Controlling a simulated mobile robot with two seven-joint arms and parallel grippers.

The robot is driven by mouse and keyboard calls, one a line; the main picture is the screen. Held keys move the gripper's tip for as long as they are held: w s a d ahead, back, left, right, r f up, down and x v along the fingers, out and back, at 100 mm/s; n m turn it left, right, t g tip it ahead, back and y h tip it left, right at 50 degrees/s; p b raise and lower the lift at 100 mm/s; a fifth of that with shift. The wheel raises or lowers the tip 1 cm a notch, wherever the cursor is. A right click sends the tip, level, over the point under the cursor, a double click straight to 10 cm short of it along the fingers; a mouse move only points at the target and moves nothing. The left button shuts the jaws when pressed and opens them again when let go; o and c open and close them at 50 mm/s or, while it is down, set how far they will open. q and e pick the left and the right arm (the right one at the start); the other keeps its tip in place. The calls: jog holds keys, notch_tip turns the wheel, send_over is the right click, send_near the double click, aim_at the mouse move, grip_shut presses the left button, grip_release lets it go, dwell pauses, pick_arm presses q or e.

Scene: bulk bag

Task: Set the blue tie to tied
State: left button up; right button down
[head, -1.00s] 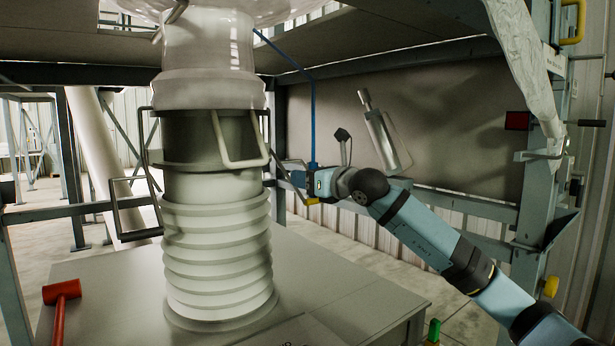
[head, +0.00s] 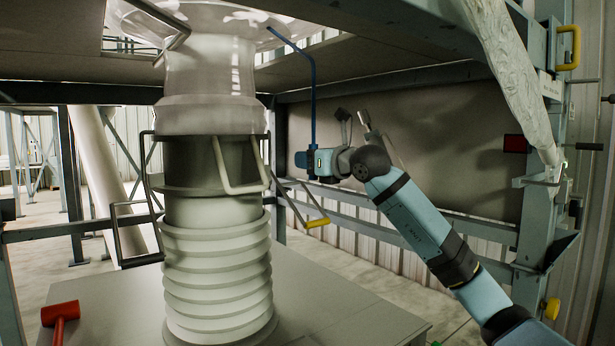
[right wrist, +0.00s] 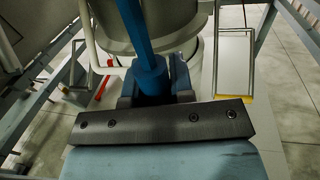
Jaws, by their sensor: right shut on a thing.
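The blue tie (head: 313,95) is a thin blue strand. It runs from the clear bag neck (head: 210,70) out to the right, bends, and drops straight down to my right gripper (head: 303,160). My right gripper is shut on its lower end, to the right of the dark collar below the neck. In the right wrist view the blue tie (right wrist: 134,28) comes down into the jaws of my right gripper (right wrist: 154,82), with a thicker blue piece between them. My left gripper is not in view.
A ribbed white bellows (head: 217,270) stands on the grey table below the collar. Bent metal handles flank the collar. A yellow-ended lever (head: 317,222) sits below my right gripper. A red mallet (head: 60,318) lies at the left. A frame post rises at the right.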

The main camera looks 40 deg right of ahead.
jog(key=shift+s+d+r, duration=0.1)
jog(key=shift+d+r, duration=0.05)
jog(key=shift+r, duration=0.2)
jog(key=c, duration=1)
grip_release()
jog(key=shift+o, duration=0.2)
jog(key=shift+f, duration=0.1)
jog(key=s+b, duration=0.6)
jog(key=s, duration=0.7)
jog(key=shift+s+d+b, duration=0.3)
jog(key=shift+d+b, duration=0.1)
jog(key=shift+d, duration=0.05)
